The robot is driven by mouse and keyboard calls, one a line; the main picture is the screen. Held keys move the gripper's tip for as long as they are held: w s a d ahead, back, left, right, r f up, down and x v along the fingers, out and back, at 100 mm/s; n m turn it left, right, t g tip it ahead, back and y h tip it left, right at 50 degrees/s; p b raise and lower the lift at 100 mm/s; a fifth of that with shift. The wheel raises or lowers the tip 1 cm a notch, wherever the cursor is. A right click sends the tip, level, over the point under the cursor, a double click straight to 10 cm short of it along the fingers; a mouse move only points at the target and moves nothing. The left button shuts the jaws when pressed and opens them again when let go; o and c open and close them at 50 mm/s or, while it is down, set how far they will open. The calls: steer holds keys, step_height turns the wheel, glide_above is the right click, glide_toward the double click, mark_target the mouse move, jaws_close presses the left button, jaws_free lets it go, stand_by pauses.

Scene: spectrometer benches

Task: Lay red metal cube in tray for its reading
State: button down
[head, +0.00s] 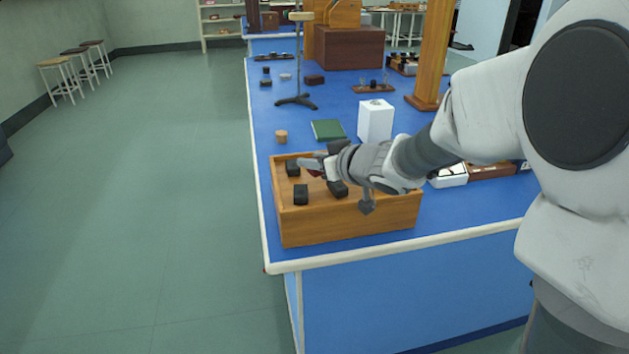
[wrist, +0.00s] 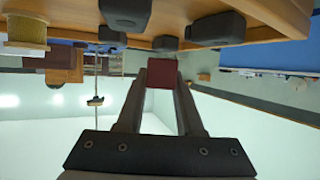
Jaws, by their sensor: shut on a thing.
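My gripper (head: 312,166) is shut on the red metal cube (wrist: 162,73), which sits between the fingertips in the wrist view. In the head view only a small dark-red part of the cube (head: 315,173) shows below the fingers. Gripper and cube are over the left part of an open wooden tray (head: 347,229) at the near end of the blue bench. Several dark blocks (head: 300,194) are in this tray, some partly hidden by my arm. I cannot tell the cube's exact height above the tray floor.
Behind the tray are a small cork-coloured cylinder (head: 281,137), a green book (head: 328,130) and a white box (head: 376,121). A stand (head: 297,99) and a wooden post (head: 432,60) rise farther back.

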mark_target(314, 175)
steer(key=shift+f+b, duration=1.1)
steer(key=shift+f, duration=0.75)
steer(key=shift+f, duration=0.15)
steer(key=c, duration=0.6)
jaws_free()
steer(key=shift+o, duration=0.2)
